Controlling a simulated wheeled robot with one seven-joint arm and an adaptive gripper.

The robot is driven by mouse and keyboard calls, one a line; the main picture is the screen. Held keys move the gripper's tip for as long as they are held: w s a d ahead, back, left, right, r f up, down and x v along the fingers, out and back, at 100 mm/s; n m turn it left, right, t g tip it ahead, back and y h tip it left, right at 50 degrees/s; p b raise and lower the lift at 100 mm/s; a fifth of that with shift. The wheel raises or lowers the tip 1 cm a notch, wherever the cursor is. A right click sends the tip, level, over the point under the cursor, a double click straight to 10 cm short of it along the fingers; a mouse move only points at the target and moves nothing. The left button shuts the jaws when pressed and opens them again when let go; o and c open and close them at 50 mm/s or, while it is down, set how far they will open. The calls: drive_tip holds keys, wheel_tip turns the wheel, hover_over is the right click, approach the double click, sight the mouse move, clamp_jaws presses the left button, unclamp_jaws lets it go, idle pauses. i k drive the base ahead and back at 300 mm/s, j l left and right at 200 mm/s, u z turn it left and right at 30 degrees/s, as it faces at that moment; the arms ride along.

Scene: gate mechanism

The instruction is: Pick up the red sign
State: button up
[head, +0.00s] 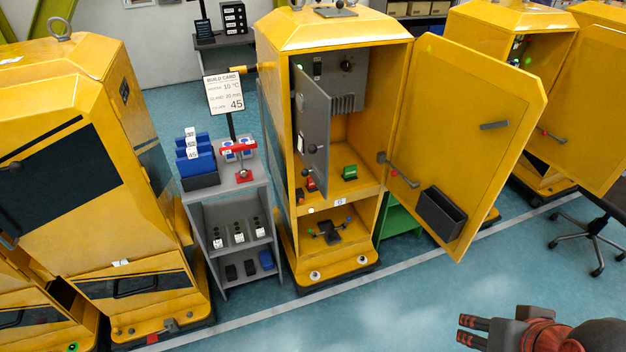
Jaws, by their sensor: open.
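A small red bar-shaped piece (238,146), the likeliest red sign, stands on top of the grey shelf cart (224,181) left of the open yellow cabinet. A short post and a red base (243,176) show just below it; I cannot tell whether they are one piece. My gripper (462,331) is at the bottom right over the blue floor, fingers pointing left. It is open and empty, far from the cart.
The open yellow cabinet (268,130) has its large door (460,130) swung out to the right and a grey inner door (312,130). Blue bins (196,160) and a build card (223,93) are by the cart. A yellow cabinet (60,200) stands left. The front floor is clear.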

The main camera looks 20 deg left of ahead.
sight(311, 186)
drive_tip(key=i+u, duration=0.25)
drive_tip(key=i, duration=0.2)
drive_tip(key=i+l+u, duration=0.25)
drive_tip(key=i, duration=0.2)
drive_tip(key=i+l+u, duration=0.1)
drive_tip(key=i+u, duration=0.15)
drive_tip(key=i, duration=0.2)
